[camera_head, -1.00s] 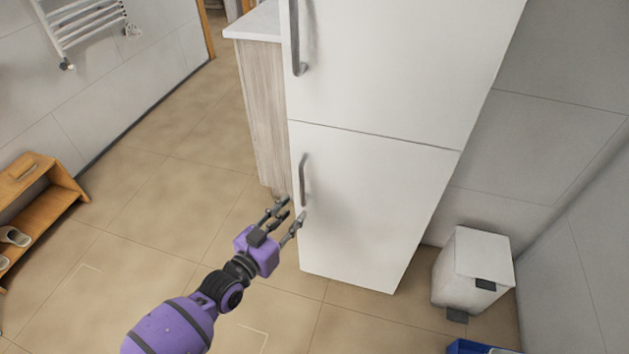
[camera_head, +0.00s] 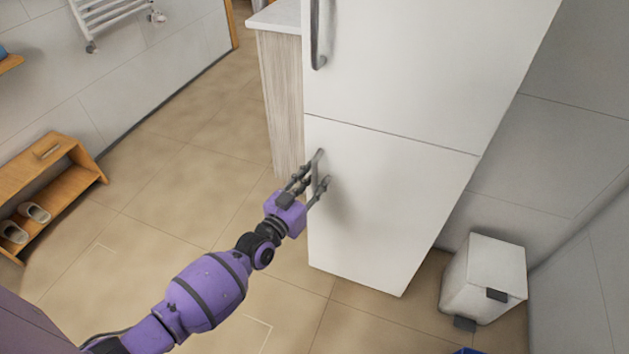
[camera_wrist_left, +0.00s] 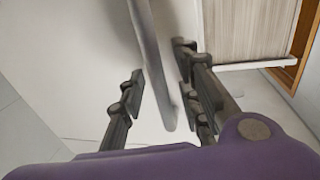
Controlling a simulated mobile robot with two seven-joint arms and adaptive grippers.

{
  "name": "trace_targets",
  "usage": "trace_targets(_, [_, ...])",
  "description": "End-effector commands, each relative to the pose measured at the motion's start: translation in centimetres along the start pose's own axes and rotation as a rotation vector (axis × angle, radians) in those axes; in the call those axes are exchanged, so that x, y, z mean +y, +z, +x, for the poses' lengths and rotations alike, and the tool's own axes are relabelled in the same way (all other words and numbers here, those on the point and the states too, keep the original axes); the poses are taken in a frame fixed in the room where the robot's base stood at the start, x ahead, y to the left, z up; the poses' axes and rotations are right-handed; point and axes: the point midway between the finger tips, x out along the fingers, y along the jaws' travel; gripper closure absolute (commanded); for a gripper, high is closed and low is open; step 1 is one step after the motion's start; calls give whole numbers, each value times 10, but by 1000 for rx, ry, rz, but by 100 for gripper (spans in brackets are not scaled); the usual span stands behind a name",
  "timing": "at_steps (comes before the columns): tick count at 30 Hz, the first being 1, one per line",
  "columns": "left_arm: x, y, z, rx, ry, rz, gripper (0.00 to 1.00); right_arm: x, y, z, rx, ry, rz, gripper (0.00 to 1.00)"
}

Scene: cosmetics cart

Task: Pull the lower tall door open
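The lower tall door (camera_head: 380,215) is the white lower front of a fridge-like cabinet, and it looks shut in the head view. Its grey bar handle (camera_head: 318,168) runs up and down near the door's left edge. My left gripper (camera_head: 312,182) is at the handle's lower part. In the left wrist view the handle (camera_wrist_left: 158,65) passes between the spread fingers of the left gripper (camera_wrist_left: 160,95), with a gap visible on the left side. Contact on the right side is hard to tell. My right gripper is in neither view.
The upper door (camera_head: 420,70) has its own grey handle (camera_head: 317,35). A white pedal bin (camera_head: 485,270) stands right of the cabinet by the wall. A wood-sided counter (camera_head: 280,100) adjoins on the left. A shoe bench (camera_head: 50,180) stands far left. The floor before the door is clear.

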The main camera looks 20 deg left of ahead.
Motion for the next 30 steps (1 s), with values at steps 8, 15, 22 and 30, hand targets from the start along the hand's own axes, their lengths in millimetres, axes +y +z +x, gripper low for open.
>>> trace_targets(8, [0, 0, 0, 0, 0, 0, 82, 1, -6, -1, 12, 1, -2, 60])
trace_targets(15, [0, 0, 0, 0, 0, 0, 100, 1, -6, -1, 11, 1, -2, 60])
trace_targets(22, [0, 0, 0, 0, 0, 0, 100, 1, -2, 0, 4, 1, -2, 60])
trace_targets(30, [4, -2, -13, 0, -34, -3, 100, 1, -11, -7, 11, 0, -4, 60])
